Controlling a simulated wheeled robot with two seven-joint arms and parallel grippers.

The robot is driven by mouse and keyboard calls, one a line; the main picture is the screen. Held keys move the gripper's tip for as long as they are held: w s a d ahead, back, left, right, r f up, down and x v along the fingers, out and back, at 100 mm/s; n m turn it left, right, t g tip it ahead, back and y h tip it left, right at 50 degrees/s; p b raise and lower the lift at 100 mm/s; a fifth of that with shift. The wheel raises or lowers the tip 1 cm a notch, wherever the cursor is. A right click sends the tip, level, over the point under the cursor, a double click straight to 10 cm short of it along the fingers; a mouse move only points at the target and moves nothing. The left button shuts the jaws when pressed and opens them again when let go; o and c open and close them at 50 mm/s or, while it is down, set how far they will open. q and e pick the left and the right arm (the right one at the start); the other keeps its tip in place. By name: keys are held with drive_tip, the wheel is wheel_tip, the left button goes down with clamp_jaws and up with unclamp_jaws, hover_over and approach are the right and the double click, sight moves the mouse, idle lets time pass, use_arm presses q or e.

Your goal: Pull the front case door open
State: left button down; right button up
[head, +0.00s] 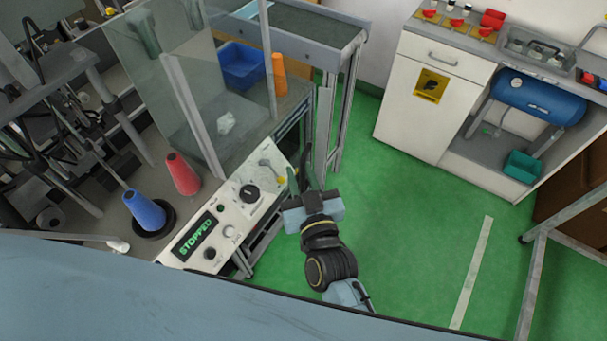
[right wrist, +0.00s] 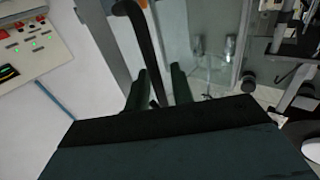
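The clear case panels (head: 225,75) stand over the machine in the head view, with a pale upright post (head: 192,112); I cannot tell whether the door stands ajar. My right gripper (head: 299,172) is beside the control panel's upper right corner, low and right of the clear panels. In the right wrist view its two dark fingers (right wrist: 161,86) are apart. A dark curved bar (right wrist: 147,40), which looks like a handle, runs down between them; I cannot tell whether they touch it. A clear panel (right wrist: 205,40) with metal fittings shows beyond. My left gripper is not in view.
The control panel (head: 228,220) reads STOPPED. Red (head: 183,173) and blue (head: 144,210) cones stand left of it. A blue bin (head: 241,65) and orange cone (head: 279,73) are behind the glass. Green floor (head: 420,225) is free to the right, before a white cabinet (head: 425,95).

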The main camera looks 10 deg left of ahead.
drive_tip(key=shift+f, duration=0.1)
drive_tip(key=shift+s+d, duration=0.1)
drive_tip(key=shift+d, duration=0.1)
drive_tip(key=b+v, duration=0.1)
drive_tip(key=v, duration=1.2)
drive_tip(key=shift+a, duration=0.1)
